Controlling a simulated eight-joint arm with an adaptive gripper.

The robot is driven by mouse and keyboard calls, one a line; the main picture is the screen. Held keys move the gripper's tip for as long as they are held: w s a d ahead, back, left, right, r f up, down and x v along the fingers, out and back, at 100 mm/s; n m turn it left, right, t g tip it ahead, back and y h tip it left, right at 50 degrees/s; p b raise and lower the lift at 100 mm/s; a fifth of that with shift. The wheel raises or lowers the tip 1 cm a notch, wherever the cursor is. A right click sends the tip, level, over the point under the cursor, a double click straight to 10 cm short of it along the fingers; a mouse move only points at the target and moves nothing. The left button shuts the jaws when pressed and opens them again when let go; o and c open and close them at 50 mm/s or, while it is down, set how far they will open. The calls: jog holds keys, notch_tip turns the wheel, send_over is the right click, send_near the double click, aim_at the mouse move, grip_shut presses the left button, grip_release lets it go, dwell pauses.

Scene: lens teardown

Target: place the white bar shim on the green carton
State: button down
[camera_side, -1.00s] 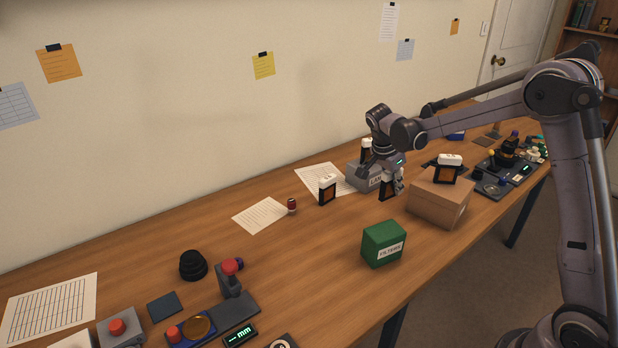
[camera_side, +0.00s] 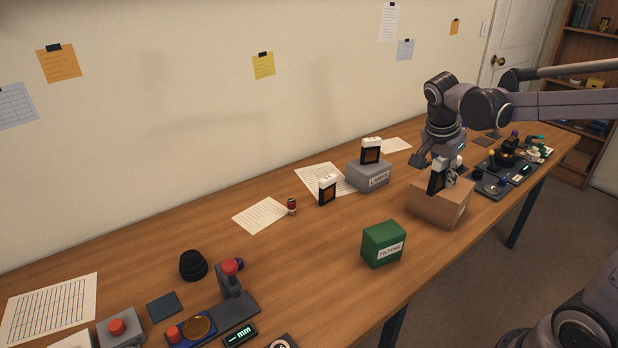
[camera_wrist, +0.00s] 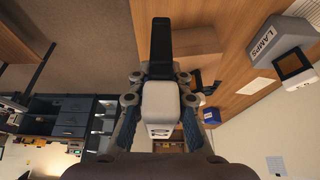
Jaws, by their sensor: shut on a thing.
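My gripper (camera_side: 443,168) is shut on a white-topped piece with a dark flat body (camera_side: 437,182), which I take to be the white bar shim. In the wrist view its white top (camera_wrist: 160,104) sits between the fingers and a dark part sticks out beyond it. In the side view it is at the cardboard box; I cannot tell whether it touches the box. The green carton (camera_side: 374,247), labelled FILTERS, stands on the table, left of and nearer the camera than my gripper. Its top looks empty.
The cardboard box (camera_side: 436,207) is under my gripper. A similar white-topped piece (camera_side: 371,151) stands on the grey LAMPS box (camera_side: 368,177), another (camera_side: 327,190) on the table. A small dark red bottle (camera_side: 292,206) stands nearby.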

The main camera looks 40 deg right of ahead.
jog(key=s, duration=0.2)
send_over(394, 225)
jog(key=a, duration=0.1)
jog(key=f, duration=0.6)
jog(key=shift+a, duration=0.2)
jog(key=shift+w+a+f, duration=0.1)
jog(key=shift+f, duration=2)
jog(key=shift+f, duration=0.1)
jog(key=c, duration=1.3)
grip_release()
